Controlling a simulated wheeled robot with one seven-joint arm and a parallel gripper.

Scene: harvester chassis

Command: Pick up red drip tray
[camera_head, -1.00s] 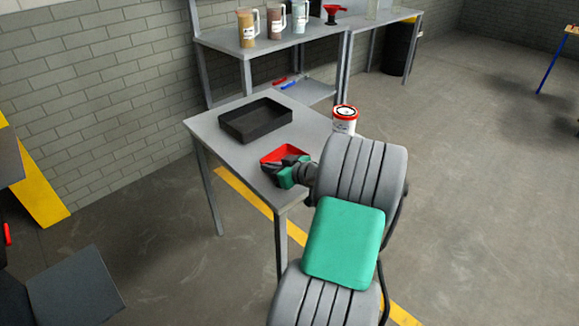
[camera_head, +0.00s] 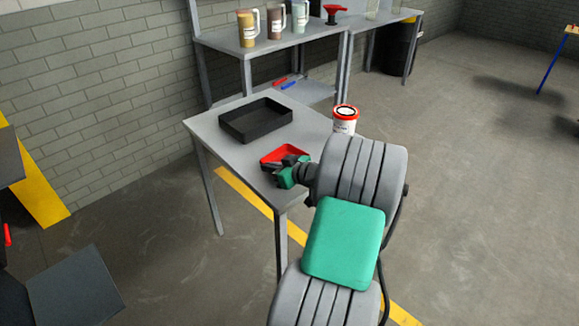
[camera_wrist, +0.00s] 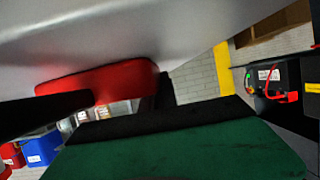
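The red drip tray (camera_head: 283,154) is a small shallow red tray on the front part of the grey metal table (camera_head: 228,160). My gripper (camera_head: 279,164), with dark fingers and a green body, is at its near side and hides part of it. In the wrist view the tray's red wall (camera_wrist: 110,78) shows close up against the pale table surface. The dark fingers (camera_wrist: 130,95) appear apart, one at the left and one right of the middle, with red showing between them. I cannot tell whether they touch the tray.
A larger black tray (camera_head: 256,121) sits behind on the same table. A white tub with a red lid (camera_head: 345,118) stands at the table's right, close to my arm. Shelving with jugs (camera_head: 272,24) stands beyond. Open floor (camera_head: 470,200) lies to the right.

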